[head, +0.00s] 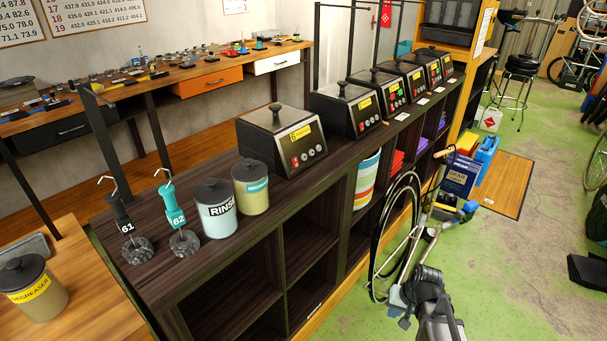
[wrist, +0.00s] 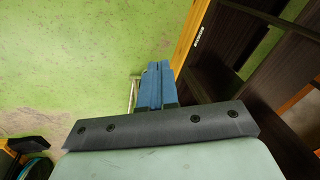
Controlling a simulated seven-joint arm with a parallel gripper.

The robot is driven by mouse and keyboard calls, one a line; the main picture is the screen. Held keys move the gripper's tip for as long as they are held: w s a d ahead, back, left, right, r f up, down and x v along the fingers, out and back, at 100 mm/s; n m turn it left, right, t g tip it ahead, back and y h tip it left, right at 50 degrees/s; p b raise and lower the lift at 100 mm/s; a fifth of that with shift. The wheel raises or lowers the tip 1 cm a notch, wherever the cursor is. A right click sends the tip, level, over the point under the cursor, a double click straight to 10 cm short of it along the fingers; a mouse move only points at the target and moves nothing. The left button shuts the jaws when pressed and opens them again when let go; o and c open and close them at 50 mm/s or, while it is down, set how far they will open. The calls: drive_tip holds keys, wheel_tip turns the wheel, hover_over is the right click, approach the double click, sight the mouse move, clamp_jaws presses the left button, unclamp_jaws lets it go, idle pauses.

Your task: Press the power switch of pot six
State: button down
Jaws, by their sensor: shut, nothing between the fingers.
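A row of black box-shaped pots with knobbed lids stands on the dark shelf unit (head: 262,228) in the head view. The nearest pot (head: 283,143) has a yellow label whose first mark looks like a 6, though the print is tiny. The other pots (head: 345,108) run back to the right with similar fronts. My gripper (wrist: 152,85) shows in the wrist view with its blue fingers together and empty, over green floor. It is away from the pots, in front of the shelf.
Left of the nearest pot stand a yellow-green canister (head: 251,188), a RINSE canister (head: 216,212) and two brushes tagged 61 (head: 137,249) and 62 (head: 184,240). A bicycle wheel (head: 373,260) leans before the shelf. Green floor (head: 515,270) is open to the right.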

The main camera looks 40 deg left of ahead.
sight(296, 159)
drive_tip(key=w+a+r+m+y, duration=0.1)
drive_tip(key=a+r+y, duration=0.3)
drive_tip(key=a+r, duration=0.4)
drive_tip(key=w+a+r+m+y, duration=0.2)
drive_tip(key=a+r+y, duration=0.2)
drive_tip(key=a+r, duration=0.5)
drive_tip(key=w+a+r+m+y, duration=0.2)
drive_tip(key=a+r, duration=0.7)
drive_tip(key=r, duration=1)
drive_tip(key=y, duration=0.2)
drive_tip(key=shift+w+a+y, duration=0.2)
drive_tip(key=shift+w+y, duration=0.1)
drive_tip(key=shift+a+f, duration=0.1)
drive_tip(key=shift+a, duration=0.05)
drive_tip(key=x, duration=1.3)
drive_tip(key=shift+a+f, duration=0.1)
drive_tip(key=shift+a, duration=0.25)
